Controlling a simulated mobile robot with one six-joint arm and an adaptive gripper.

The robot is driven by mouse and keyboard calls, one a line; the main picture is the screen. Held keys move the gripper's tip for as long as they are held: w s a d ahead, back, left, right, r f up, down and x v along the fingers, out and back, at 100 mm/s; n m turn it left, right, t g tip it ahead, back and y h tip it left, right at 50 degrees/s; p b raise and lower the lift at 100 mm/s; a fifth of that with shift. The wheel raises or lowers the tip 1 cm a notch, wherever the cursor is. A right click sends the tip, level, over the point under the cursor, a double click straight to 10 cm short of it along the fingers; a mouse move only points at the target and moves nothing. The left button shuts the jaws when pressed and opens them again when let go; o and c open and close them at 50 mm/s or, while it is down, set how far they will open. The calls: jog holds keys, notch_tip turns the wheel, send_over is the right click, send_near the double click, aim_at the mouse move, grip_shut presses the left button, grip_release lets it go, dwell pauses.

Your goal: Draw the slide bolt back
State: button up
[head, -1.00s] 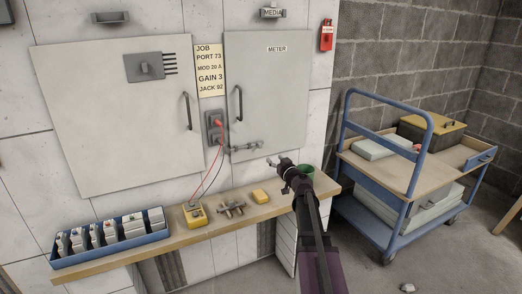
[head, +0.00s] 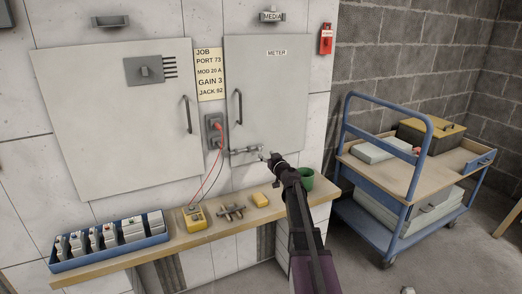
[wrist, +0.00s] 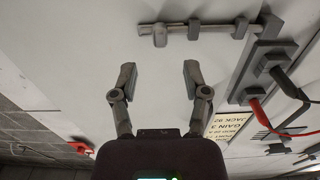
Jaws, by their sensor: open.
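The grey slide bolt (head: 243,150) lies across the lower left edge of the closed METER door (head: 270,95), and its left end reaches the frame near the socket plate. In the wrist view, which is upside down, the bolt (wrist: 195,28) runs along the top, with a small knob (wrist: 160,36) at its left part. My gripper (head: 265,156) is just by the right end of the bolt in the head view. In the wrist view my gripper (wrist: 158,72) has its two fingers spread apart and empty. The knob is beyond the fingertips, roughly in line with the gap, and not touched.
A socket plate (head: 215,130) with red and black leads is left of the bolt. A blue trolley (head: 410,200) stands right.

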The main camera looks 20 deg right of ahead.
aim_at(260, 149)
jog(key=shift+w+a, duration=0.15)
jog(key=shift+w, duration=3.25)
grip_shut()
